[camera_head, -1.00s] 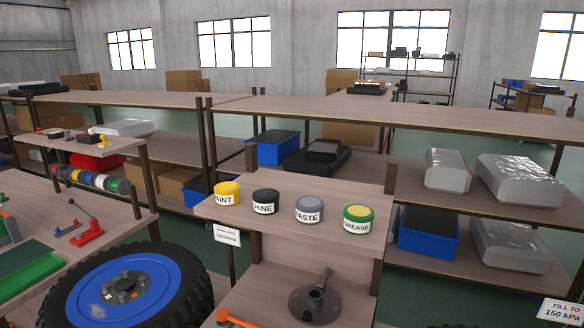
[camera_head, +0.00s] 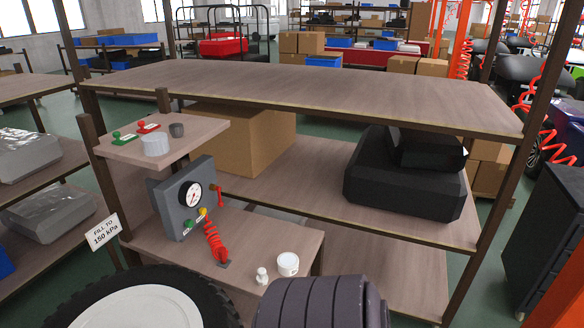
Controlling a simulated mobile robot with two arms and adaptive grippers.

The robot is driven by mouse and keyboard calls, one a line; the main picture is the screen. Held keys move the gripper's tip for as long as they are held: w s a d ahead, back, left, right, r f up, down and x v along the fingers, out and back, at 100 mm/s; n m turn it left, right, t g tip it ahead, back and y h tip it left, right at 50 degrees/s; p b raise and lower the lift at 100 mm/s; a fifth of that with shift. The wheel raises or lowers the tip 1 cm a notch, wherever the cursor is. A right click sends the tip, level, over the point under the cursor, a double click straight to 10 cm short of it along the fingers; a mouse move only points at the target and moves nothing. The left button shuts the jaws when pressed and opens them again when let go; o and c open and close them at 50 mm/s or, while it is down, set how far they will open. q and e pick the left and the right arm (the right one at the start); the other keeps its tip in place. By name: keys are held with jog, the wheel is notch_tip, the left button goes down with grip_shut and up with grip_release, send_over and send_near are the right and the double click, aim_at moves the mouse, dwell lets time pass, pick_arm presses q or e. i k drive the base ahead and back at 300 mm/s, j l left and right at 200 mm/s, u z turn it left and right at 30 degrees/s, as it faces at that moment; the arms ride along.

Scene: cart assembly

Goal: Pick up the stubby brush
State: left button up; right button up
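I cannot make out a stubby brush in the head view. A small white upright item (camera_head: 262,275) stands on the lower bench shelf, too small to identify. A white cup-like container (camera_head: 288,264) stands just right of it.
A grey gauge box (camera_head: 187,199) with a red coiled hose (camera_head: 214,240) stands on the bench (camera_head: 262,247). A small upper shelf (camera_head: 186,143) holds small parts. A cardboard box (camera_head: 240,140) sits behind.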

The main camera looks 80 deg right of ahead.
aim_at(262, 279)
jog(key=j+z, duration=0.1)
jog(key=z, duration=0.35)
jog(key=j+z, duration=0.1)
jog(key=z, duration=0.85)
jog(key=j+z, duration=0.1)
jog(key=z, duration=0.35)
jog(key=k+z, duration=0.1)
jog(key=z, duration=0.4)
